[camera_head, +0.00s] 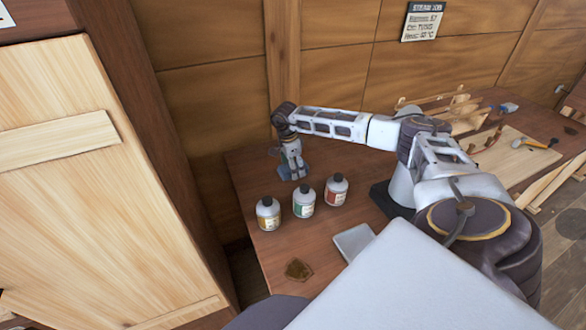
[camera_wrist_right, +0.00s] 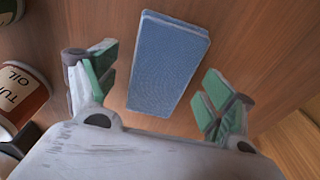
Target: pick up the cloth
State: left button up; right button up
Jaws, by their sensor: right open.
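The cloth (camera_wrist_right: 168,62) is a blue folded rectangle lying flat on the wooden bench. In the wrist view it sits between the spread fingers of my right gripper (camera_wrist_right: 158,78), with bare bench showing on both sides of it. The near end of the cloth meets the edge of the gripper body in the picture; I cannot tell the exact height gap. In the head view my right gripper (camera_head: 292,162) points down over the cloth (camera_head: 284,173), near the bench's back left, and partly hides it. My left gripper is not in view.
Bottles with yellow (camera_head: 268,214), green (camera_head: 304,201) and red (camera_head: 336,190) labels stand in front of the gripper. A grey flat tray (camera_head: 352,241) and a brown patch (camera_head: 298,269) are nearer. A wooden wall rises behind; a pale cabinet (camera_head: 70,190) stands left.

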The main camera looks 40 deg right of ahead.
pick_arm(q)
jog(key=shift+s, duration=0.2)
pick_arm(e)
jog(key=c, duration=1.1)
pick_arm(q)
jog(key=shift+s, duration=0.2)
pick_arm(e)
jog(key=shift+r, duration=0.1)
jog(key=shift+r, duration=0.35)
notch_tip(320, 180, up, 8)
jog(key=shift+f+b, duration=0.15)
jog(key=shift+b, duration=0.2)
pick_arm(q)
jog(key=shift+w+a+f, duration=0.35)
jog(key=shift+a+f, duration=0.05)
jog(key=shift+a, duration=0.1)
pick_arm(e)
jog(key=shift+r, duration=0.75)
